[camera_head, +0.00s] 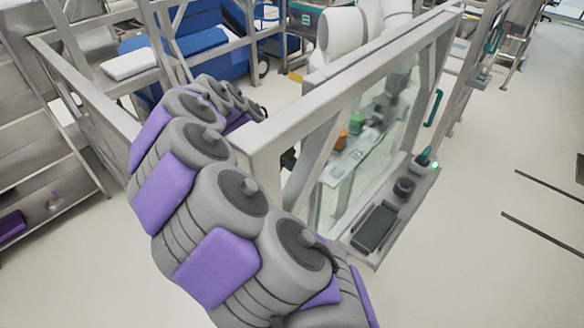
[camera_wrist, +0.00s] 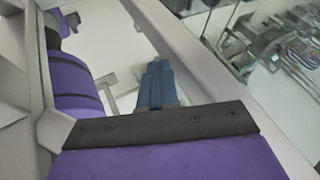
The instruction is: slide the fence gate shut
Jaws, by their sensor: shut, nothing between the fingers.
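A grey-framed, clear-paneled fence section (camera_head: 352,92) runs from the middle to the upper right in the head view. A green handle (camera_head: 433,108) is on its far upright. I cannot tell for sure which section is the sliding gate. In the head view, my arm hides part of the near corner and my fingers are hard to make out beyond it. In the wrist view, my gripper (camera_wrist: 157,84) is shut and empty, with blue fingers together, beside a pale grey frame beam (camera_wrist: 205,70) on their right. I cannot tell whether they touch it.
Another grey fence frame (camera_head: 92,92) stands at the left. A shelf (camera_head: 400,215) with a dark tray (camera_head: 375,228) is fixed on the panel's near side. A white robot arm (camera_head: 340,38) and blue equipment (camera_head: 190,60) stand behind. The floor at right is mostly clear.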

